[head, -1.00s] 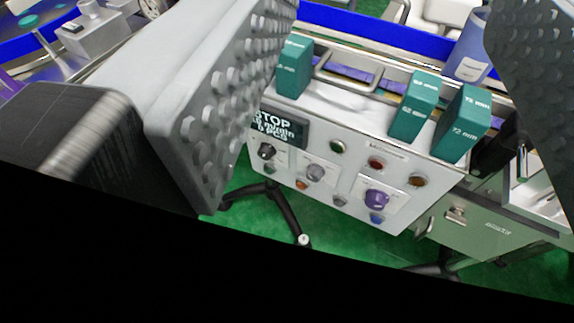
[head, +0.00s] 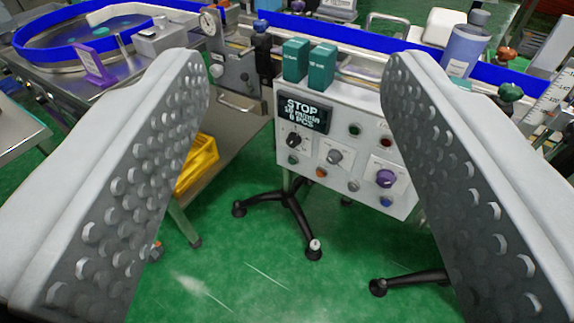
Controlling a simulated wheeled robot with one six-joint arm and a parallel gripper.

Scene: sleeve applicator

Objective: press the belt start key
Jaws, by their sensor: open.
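A light grey control panel (head: 310,178) stands ahead, seen between my fingers in the head view. Its display (head: 303,113) reads STOP, with smaller text under it. Key labels are too small to read, so I cannot tell which is belt start. My gripper (head: 300,70) is open and empty, apart from the panel. Its right finger hides the panel's right part.
A blue-edged conveyor (head: 350,38) runs behind. A purple-grey cylinder (head: 464,50) stands at right. A yellow bin (head: 198,165) is at left. Black stand legs (head: 275,212) rest on clear green floor (head: 250,275).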

